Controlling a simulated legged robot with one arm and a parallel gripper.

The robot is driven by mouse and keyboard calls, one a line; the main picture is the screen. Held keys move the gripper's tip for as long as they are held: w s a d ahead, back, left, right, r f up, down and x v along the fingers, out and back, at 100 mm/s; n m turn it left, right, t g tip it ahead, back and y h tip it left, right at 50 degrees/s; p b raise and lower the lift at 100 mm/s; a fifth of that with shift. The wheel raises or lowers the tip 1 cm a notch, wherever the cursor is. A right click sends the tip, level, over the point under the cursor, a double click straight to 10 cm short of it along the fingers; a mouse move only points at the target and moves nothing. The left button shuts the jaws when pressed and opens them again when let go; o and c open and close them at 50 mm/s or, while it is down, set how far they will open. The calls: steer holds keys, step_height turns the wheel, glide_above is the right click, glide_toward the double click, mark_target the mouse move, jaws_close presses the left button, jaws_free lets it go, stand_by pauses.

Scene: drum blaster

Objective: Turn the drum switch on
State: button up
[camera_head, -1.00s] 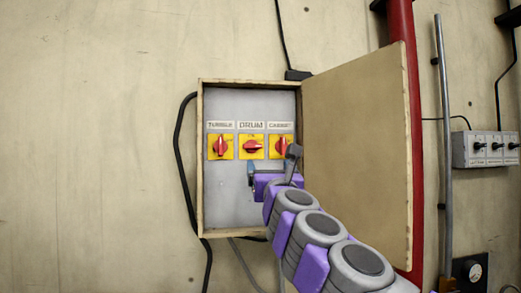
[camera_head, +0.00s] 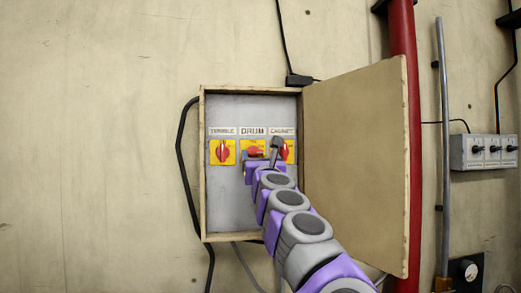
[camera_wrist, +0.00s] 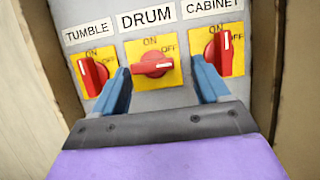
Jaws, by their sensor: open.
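The drum switch is a red knob on a yellow plate, the middle one of three under the label DRUM; it shows in the wrist view (camera_wrist: 152,65) and partly in the head view (camera_head: 253,152). Its handle lies roughly horizontal, with ON printed above and OFF at the upper right. My gripper (camera_wrist: 160,84) is open, its two blue fingers either side of and just below the drum knob. No contact with the knob is visible. In the head view my gripper (camera_head: 262,164) covers the lower part of the drum plate.
The tumble switch (camera_wrist: 93,74) is close left and the cabinet switch (camera_wrist: 222,52) close right, both with near-upright handles. The open box (camera_head: 203,190) has raised wooden edges. Its door (camera_head: 355,165) stands open on the right, beside a red pipe (camera_head: 404,40).

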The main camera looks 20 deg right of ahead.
mark_target(253, 154)
steer(key=w+a, duration=0.1)
steer(key=w+p, duration=0.1)
steer(key=w, duration=0.1)
steer(key=shift+a+r, duration=0.4)
steer(key=shift+d, duration=1.35)
steer(key=shift+a, duration=0.8)
steer(key=c, duration=0.4)
steer(key=shift+c, duration=0.7)
steer(key=shift+s+d, duration=0.1)
steer(key=shift+d, duration=0.2)
steer(key=c, duration=0.5)
steer(key=shift+a, duration=0.1)
